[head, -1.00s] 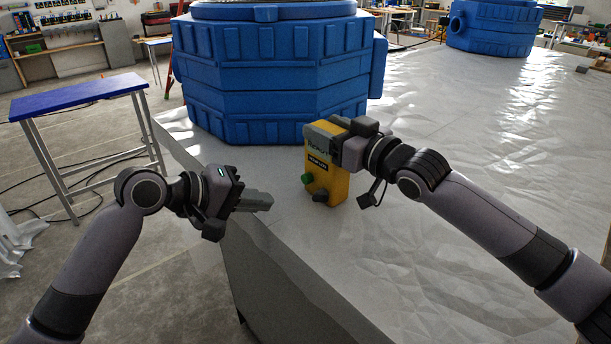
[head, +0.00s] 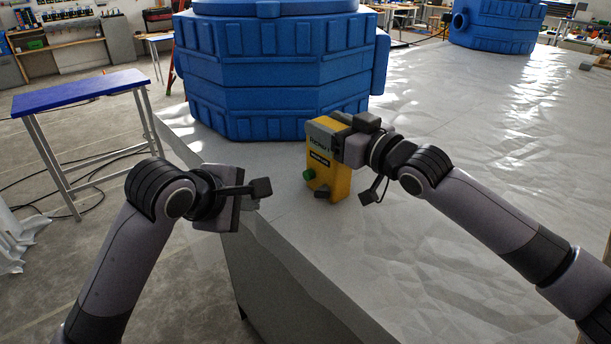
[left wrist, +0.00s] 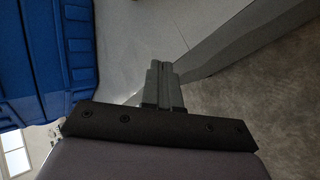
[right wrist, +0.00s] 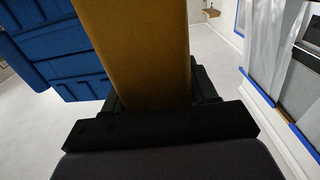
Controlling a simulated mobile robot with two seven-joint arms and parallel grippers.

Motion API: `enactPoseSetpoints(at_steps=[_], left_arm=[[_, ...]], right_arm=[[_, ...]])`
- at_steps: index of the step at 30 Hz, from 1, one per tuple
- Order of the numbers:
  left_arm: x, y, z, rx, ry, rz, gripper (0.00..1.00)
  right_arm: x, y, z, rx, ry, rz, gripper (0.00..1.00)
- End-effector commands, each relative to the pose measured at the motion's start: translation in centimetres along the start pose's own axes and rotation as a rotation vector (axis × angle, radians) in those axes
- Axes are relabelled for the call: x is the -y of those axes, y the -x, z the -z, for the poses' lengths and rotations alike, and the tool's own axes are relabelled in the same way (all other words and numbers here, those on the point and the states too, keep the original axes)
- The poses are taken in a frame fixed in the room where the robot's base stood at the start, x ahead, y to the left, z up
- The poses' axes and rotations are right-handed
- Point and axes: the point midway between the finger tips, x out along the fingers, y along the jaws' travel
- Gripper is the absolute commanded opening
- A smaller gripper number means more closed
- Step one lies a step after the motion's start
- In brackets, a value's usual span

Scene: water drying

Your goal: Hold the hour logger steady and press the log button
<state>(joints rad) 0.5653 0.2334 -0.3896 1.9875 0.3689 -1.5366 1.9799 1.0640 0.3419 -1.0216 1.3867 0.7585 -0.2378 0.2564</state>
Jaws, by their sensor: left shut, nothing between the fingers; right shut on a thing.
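The yellow hour logger (head: 341,180) stands upright on the white-covered table in the head view. It has a green button (head: 308,174) low on its front left and a dark knob at its lower front. My right gripper (head: 328,135) is shut on the logger's upper part. In the right wrist view the logger (right wrist: 138,45) fills the space between the fingers. My left gripper (head: 250,203) is to the left of the logger, apart from it, near the table's edge. In the left wrist view its fingers (left wrist: 161,80) are together and empty.
A large blue tank (head: 275,75) stands behind the logger, and another (head: 495,28) is at the far right. A blue-topped bench (head: 80,90) stands on the floor at left.

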Motion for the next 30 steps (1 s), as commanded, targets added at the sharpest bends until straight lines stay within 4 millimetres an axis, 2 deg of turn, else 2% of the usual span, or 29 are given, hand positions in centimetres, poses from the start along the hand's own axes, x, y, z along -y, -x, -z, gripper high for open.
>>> enactPoseSetpoints(at_steps=[8, 24, 30], left_arm=[[-0.3, -0.3, -0.3, 0.002, -0.002, -0.001, 0.0], [-3.8, -5.1, -3.8, 0.003, 0.0, -0.002, 0.0], [-4.4, -6.0, -4.4, 0.002, -0.002, -0.001, 0.0]], right_arm=[[0.0, 0.0, -0.1, 0.001, 0.0, -0.001, 0.17], [0.0, 0.0, -0.1, 0.001, 0.0, -0.001, 0.17], [0.0, 0.0, -0.1, 0.001, 0.0, -0.001, 0.17]])
